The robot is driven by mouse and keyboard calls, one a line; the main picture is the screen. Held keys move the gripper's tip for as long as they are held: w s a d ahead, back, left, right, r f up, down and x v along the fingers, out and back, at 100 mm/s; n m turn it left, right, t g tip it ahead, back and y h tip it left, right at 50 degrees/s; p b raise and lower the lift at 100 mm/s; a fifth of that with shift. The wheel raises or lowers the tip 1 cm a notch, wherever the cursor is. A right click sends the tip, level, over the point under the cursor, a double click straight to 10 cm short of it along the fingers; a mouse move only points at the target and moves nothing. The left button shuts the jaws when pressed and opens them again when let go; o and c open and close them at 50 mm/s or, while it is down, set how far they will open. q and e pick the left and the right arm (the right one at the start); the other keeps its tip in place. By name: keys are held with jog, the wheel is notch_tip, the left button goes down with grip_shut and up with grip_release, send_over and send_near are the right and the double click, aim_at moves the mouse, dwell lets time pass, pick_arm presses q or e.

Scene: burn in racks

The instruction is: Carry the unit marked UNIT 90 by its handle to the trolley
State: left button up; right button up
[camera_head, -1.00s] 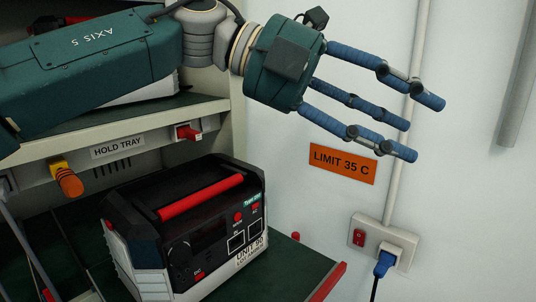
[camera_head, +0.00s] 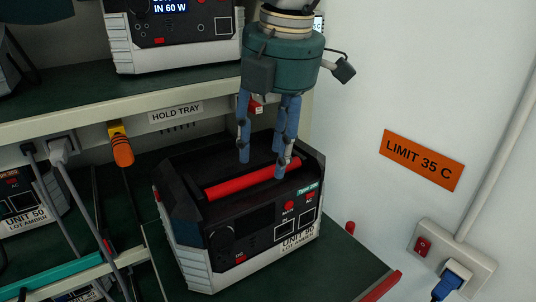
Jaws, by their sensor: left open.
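A black and silver unit (camera_head: 243,239) with a red top handle (camera_head: 252,181) stands on the lower green shelf. Its front label seems to read UNIT 90, but the last digits are blurred. My left gripper (camera_head: 264,166) points straight down over the handle's right half. Its blue fingers are open, with tips low on both sides of the handle. I cannot tell whether any finger touches it. The unit sits flat, and the fingers hide a little of its top. My right gripper and the trolley are not in view.
Another unit (camera_head: 177,61) stands on the upper shelf (camera_head: 60,106), close to my left wrist. A unit marked UNIT 50 (camera_head: 32,222) is at the left, with grey cables hanging nearby. An orange knob (camera_head: 121,150) sticks out under the shelf. The wall is close on the right.

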pick_arm(q)
jog(key=shift+w+f, duration=0.2)
jog(key=shift+f, duration=0.7)
jog(key=shift+s+f, duration=0.15)
jog(key=shift+f, duration=0.15)
jog(key=shift+a, duration=0.1)
jog(key=c, duration=0.9)
jog(key=shift+o, duration=0.2)
jog(key=shift+r, duration=0.1)
jog(key=shift+w+a+r+g+h+p, duration=0.15)
jog(key=shift+w+r+g+h+p, duration=0.4)
jog(key=shift+g+h, duration=0.4)
jog(key=shift+w+a+r+g+h, duration=0.3)
jog(key=shift+r+g+h, duration=0.2)
jog(key=shift+g, duration=0.45)
jog(key=shift+w+a+r+g+h, duration=0.3)
jog(key=shift+g+h, duration=0.25)
jog(key=shift+g, duration=0.35)
